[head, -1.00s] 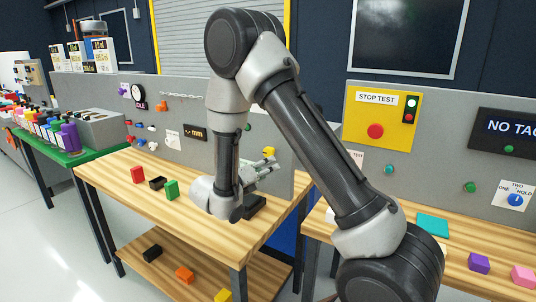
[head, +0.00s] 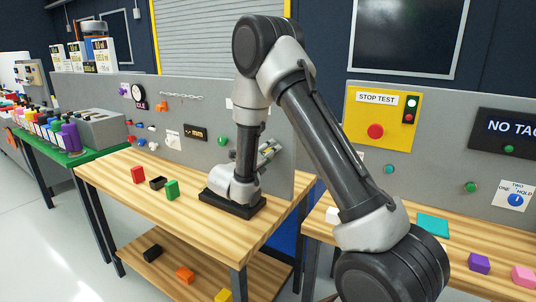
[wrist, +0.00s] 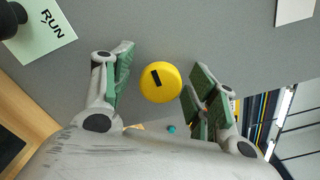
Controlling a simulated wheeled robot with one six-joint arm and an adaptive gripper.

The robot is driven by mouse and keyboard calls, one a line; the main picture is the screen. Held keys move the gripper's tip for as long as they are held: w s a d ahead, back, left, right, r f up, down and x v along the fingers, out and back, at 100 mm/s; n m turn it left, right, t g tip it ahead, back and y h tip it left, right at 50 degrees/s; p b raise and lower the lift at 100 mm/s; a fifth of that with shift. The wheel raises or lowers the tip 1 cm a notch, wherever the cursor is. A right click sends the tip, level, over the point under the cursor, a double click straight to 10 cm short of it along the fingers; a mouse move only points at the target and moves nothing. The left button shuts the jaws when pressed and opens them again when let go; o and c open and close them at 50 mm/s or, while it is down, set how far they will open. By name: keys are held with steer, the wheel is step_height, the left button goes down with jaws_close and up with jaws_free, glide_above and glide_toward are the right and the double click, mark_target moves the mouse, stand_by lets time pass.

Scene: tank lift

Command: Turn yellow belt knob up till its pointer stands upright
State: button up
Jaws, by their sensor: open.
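The yellow belt knob (wrist: 161,82) is round, with a short black pointer mark on its face. In the wrist view it sits on the grey panel, and its mark looks tilted from the picture's vertical. My gripper (wrist: 158,80) is open, with one finger on each side of the knob and a gap on both sides. In the head view my gripper (head: 270,152) is near the panel at the right of the left bench, and the knob is hidden behind my arm there.
A card reading RUN (wrist: 46,28) is on the panel at the upper left of the wrist view. A black block (head: 232,205) lies on the bench below my wrist.

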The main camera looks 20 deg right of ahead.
steer(key=shift+c, duration=0.2)
steer(key=c, duration=1)
steer(key=shift+m, duration=0.3)
steer(key=m, duration=0.3)
steer(key=shift+m, duration=0.4)
steer(key=m, duration=0.4)
steer(key=shift+m, duration=0.3)
steer(key=m, duration=0.4)
steer(key=shift+m, duration=2.1)
